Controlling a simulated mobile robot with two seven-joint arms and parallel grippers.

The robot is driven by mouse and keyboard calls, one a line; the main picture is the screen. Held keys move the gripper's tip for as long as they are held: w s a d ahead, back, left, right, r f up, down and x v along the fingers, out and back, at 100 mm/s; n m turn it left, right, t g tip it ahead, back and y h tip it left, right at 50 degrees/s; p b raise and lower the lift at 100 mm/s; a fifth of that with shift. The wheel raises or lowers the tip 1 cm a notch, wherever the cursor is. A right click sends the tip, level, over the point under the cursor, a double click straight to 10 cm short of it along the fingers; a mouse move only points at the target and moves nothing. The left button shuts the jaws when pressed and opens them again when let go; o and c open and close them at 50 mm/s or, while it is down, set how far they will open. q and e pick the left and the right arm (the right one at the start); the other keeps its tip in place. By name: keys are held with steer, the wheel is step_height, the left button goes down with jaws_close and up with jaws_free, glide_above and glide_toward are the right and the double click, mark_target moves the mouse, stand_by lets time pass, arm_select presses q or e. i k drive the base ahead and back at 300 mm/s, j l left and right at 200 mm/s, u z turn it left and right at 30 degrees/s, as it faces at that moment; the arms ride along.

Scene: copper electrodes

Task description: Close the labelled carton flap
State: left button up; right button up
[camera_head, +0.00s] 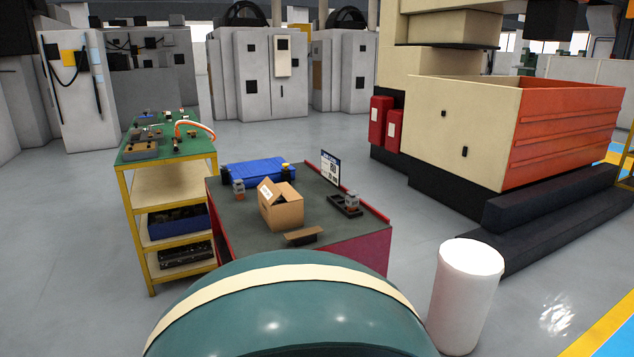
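A small brown cardboard carton (283,213) stands on the dark-topped table (228,209) in the middle of the view. A flap with a white label (266,192) is raised at a slant on the carton's upper left, so the carton's top is at least partly open. The carton's inside is too small and shaded to make out. Neither of my grippers shows in the head view.
A blue case (250,171), a dark tray with a small grey part (345,205) and a brown cardboard piece (303,237) surround the carton. A sign (330,168) stands at the right. A yellow-framed shelf cart (168,188) and a white cylinder (466,295) flank the table.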

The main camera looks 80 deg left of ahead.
mark_target(271, 192)
steer(key=i+j+u, duration=0.1)
steer(key=i+u, duration=0.4)
steer(key=i, duration=0.2)
steer(key=i+l+u, duration=0.15)
steer(key=i+u, duration=0.3)
steer(key=i, duration=0.25)
steer(key=i+j+u, duration=0.1)
steer(key=i+u, duration=0.55)
steer(key=i, duration=0.25)
steer(key=i+l+u, duration=0.2)
steer(key=i+u, duration=0.15)
steer(key=u, duration=0.45)
steer(key=i+u, duration=0.1)
steer(key=u, duration=0.3)
steer(key=l+u, duration=0.1)
steer(key=u, duration=0.35)
steer(key=i+l+u, duration=0.1)
steer(key=u, duration=0.3)
